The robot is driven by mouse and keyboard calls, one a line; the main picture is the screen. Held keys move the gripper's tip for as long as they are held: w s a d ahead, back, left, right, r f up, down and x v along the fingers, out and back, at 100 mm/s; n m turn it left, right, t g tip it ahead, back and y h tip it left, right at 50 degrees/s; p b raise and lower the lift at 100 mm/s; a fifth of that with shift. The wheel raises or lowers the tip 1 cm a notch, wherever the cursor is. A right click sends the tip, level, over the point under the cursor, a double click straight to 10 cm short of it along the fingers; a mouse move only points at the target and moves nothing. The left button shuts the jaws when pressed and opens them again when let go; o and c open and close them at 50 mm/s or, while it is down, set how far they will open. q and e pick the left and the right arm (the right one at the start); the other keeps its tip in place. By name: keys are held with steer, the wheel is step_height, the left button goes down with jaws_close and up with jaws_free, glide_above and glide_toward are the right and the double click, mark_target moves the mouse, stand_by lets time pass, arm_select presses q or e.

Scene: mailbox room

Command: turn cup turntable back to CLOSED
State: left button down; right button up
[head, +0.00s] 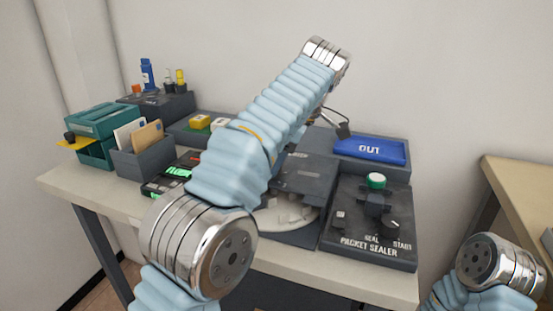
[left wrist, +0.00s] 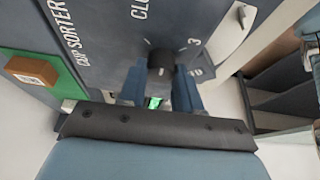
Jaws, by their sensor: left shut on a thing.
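In the left wrist view, a dark knob (left wrist: 160,60) stands on a blue-grey panel (left wrist: 105,22) lettered "CUP SORTER". Dial marks, a "3" and a cut-off "CLO" surround it. My left gripper (left wrist: 158,84) is shut on the knob, one blue finger on each side. Which mark the knob points to is unclear. In the head view, my left arm covers much of the sorter and hides its gripper's hold. A pale round surface, apparently the turntable (head: 275,224), shows partly under a dark grey housing (head: 307,172). My right gripper is out of the head view.
A packet sealer (head: 368,245) with a green-topped knob stands to the right, below a blue OUT tray (head: 370,149). An envelope bin (head: 147,160) and teal box (head: 98,125) stand at the left. The bench's front edge (head: 350,283) is bare.

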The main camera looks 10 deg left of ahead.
arm_select(q)
steer(key=shift+n, duration=0.4)
stand_by(0.3)
steer(key=c, duration=0.8)
jaws_free()
